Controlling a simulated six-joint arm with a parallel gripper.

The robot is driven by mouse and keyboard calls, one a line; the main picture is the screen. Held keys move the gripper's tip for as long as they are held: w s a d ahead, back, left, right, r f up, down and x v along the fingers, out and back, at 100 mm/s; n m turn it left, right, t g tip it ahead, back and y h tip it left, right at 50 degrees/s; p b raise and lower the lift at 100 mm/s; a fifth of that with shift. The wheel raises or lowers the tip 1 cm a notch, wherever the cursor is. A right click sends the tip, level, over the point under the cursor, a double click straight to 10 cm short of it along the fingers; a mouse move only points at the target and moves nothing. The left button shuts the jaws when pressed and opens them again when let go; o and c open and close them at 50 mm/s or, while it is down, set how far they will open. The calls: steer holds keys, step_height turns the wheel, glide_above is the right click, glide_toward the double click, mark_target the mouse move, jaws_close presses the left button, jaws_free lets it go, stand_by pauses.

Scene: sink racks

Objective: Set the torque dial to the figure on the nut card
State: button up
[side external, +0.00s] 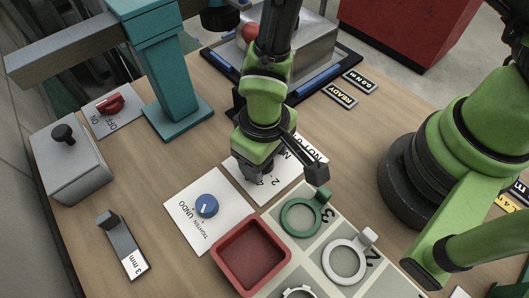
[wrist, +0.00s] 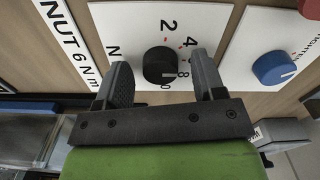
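The black torque dial (wrist: 159,65) sits on a white card (wrist: 150,22) with a ring of figures; 2, 4 and 8 can be read, and others are partly hidden. A small pale mark shows on the dial's right side, towards the 8, but its exact setting is hard to read. The nut card (wrist: 68,40) reads "NUT 6 N m". My gripper (wrist: 159,62) is open, with one finger on each side of the dial and small gaps visible. In the side external view, my gripper (side external: 256,172) is over the dial card (side external: 287,188) and hides the dial.
A blue TIGHTEN/UNDO knob (side external: 206,206) on its own card is close beside the dial. A red tray (side external: 250,253) and a pale rack with a green ring (side external: 301,217) and a white ring (side external: 345,261) lie in front. A teal stand (side external: 168,80) is at the left.

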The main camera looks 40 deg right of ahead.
step_height(320, 180, up, 10)
stand_by(0.6)
steer(key=d+r+m+t+y, duration=0.25)
steer(key=d+r, duration=0.55)
steer(key=r, duration=0.5)
steer(key=s+d+r+m+t, duration=0.3)
steer(key=s+d+r+t, duration=0.1)
steer(key=s+d+r, duration=0.3)
steer(key=shift+s+d+r+m+t, duration=0.2)
steer(key=shift+s+d+m+t, duration=0.15)
steer(key=shift+d, duration=0.3)
